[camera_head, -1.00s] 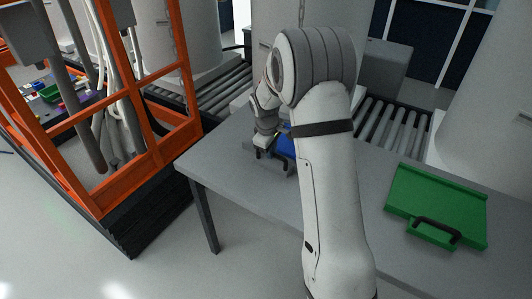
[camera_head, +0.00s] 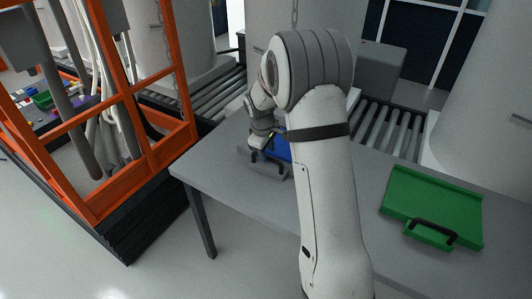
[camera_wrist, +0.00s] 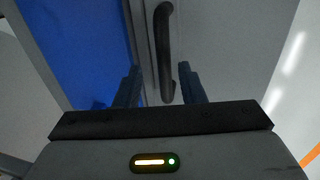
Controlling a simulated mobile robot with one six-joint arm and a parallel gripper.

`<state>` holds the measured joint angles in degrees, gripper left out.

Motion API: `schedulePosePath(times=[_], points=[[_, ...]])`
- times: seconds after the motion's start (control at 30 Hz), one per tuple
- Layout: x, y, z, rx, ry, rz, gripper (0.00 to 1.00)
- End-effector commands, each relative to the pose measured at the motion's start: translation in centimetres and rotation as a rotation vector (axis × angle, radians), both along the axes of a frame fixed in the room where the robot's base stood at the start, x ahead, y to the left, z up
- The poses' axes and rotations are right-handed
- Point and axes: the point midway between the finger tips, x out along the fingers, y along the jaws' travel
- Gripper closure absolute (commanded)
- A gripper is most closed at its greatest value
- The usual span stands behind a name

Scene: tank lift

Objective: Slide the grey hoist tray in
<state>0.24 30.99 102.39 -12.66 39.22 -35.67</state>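The grey tray (camera_head: 247,158) lies on the grey table, with a blue panel (camera_head: 277,147) in it and a black handle (camera_head: 268,161) at its front. My arm hides much of it in the head view. My gripper (camera_head: 259,142) is over the tray close to the handle. In the wrist view my gripper (camera_wrist: 160,70) is open, its two dark fingers apart. The black handle (camera_wrist: 162,45) shows between the finger lines, and the blue panel (camera_wrist: 85,50) lies to the left. I cannot tell whether the fingers touch the handle.
A green tray (camera_head: 435,205) with a black handle lies on the right of the table (camera_head: 225,185). Roller conveyors (camera_head: 390,125) run behind the table. An orange frame (camera_head: 150,150) stands at the left, with open floor before it.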

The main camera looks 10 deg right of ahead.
Motion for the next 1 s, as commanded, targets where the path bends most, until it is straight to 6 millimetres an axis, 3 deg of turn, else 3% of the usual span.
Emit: schedulePosePath(times=[0.2, 0.4, 1.0], points=[[-0.5, 0.6, 3.9, 0.001, -0.005, 0.001, 0.64], [-0.8, 0.9, 6.2, 0.000, -0.003, 0.000, 0.64], [-1.4, 1.0, 7.2, 0.005, -0.006, -0.012, 0.64]])
